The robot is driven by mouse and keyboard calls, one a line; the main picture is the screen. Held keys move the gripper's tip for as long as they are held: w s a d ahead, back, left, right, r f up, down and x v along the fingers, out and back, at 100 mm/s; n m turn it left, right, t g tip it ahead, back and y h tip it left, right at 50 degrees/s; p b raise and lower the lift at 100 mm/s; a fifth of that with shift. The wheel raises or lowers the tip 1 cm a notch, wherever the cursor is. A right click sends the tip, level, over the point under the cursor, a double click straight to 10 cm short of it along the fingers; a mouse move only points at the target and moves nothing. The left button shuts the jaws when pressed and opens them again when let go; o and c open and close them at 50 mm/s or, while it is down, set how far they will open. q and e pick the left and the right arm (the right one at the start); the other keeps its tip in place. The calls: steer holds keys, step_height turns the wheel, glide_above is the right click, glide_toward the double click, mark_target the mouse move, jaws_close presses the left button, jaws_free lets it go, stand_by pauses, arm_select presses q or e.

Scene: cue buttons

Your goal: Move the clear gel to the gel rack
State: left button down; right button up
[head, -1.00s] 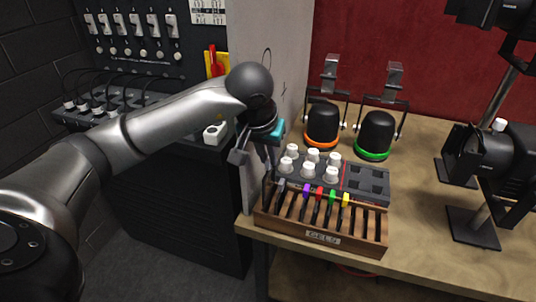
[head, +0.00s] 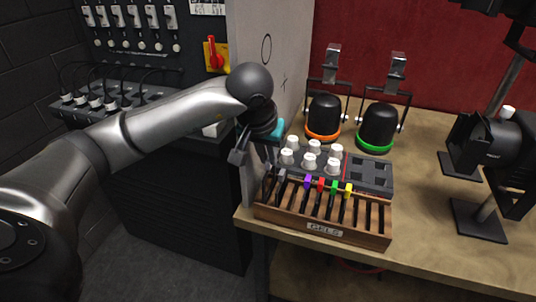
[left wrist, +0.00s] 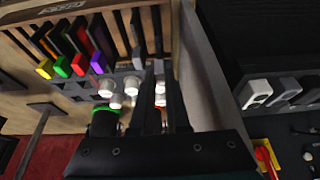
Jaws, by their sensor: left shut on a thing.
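The gel rack (head: 350,238) is a wooden slotted box labelled GELS at the table's front edge, and it also shows in the left wrist view (left wrist: 22,20). Purple, red, green and yellow tabbed gels stand in its slots. My left gripper (head: 267,178) points down at the rack's left end. In the left wrist view, its two dark fingers (left wrist: 160,95) are close together over the rack's end. It is shut on a thin piece, taken as the clear gel, which the fingers mostly hide. I cannot tell whether this piece is inside a slot. My right gripper is not in view.
A grey tray (head: 370,175) with several white knobs sits directly behind the rack. Two black lamps, with an orange ring (head: 323,118) and a green ring (head: 377,125), stand behind it. A grey wall panel (head: 262,60) is close to my left arm. The table's right front is clear.

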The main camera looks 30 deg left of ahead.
arm_select(q)
steer(key=shift+f+b, duration=1.2)
steer(key=shift+f, duration=0.25)
steer(key=c, duration=0.8)
jaws_free()
steer(key=shift+c, duration=0.2)
steer(key=p+v, duration=0.2)
steer(key=v, duration=1.3)
steer(key=shift+s, duration=0.15)
